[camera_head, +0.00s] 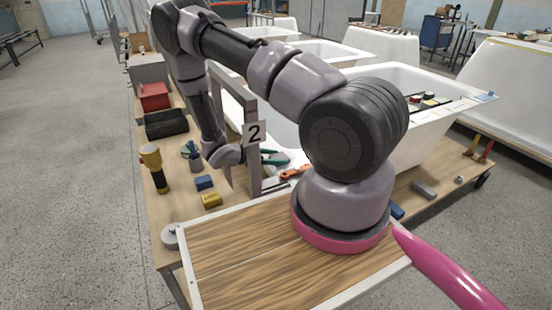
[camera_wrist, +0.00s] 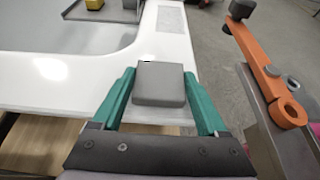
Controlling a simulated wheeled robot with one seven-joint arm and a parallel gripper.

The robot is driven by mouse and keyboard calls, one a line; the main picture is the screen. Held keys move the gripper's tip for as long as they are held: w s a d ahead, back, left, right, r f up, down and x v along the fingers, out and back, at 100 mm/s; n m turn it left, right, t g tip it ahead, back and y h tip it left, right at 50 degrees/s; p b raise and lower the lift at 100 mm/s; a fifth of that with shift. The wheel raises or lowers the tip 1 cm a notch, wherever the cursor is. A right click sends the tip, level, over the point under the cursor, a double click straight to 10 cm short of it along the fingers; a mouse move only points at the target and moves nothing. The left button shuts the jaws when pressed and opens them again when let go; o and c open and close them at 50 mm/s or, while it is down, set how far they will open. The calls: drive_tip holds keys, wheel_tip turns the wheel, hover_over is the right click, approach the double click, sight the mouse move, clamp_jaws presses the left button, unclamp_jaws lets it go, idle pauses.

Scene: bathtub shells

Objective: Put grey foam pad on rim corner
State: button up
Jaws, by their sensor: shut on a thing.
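The grey foam pad (camera_wrist: 160,84) is a small square block in the wrist view. My gripper (camera_wrist: 160,88) has green fingers, one on each side of the pad, and is shut on it. The white bathtub rim (camera_wrist: 75,75) lies beyond and below the pad, with its rounded inner corner at upper left. A textured grey rectangle (camera_wrist: 171,20) marks the rim past the pad. I cannot tell whether the pad touches the rim. In the head view, the white bathtub (camera_head: 425,135) stands behind my arm, and the pad is not clearly visible.
An orange tool (camera_wrist: 262,68) lies right of the gripper in the wrist view. A post with a "2" sign (camera_head: 254,134) stands near my wrist in the head view.

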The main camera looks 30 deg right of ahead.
drive_tip(key=shift+f, duration=0.2)
drive_tip(key=o, duration=1.2)
drive_tip(key=shift+a+r, duration=0.15)
drive_tip(key=v, duration=1.1)
drive_tip(key=shift+a, duration=0.4)
drive_tip(key=shift+r, duration=0.1)
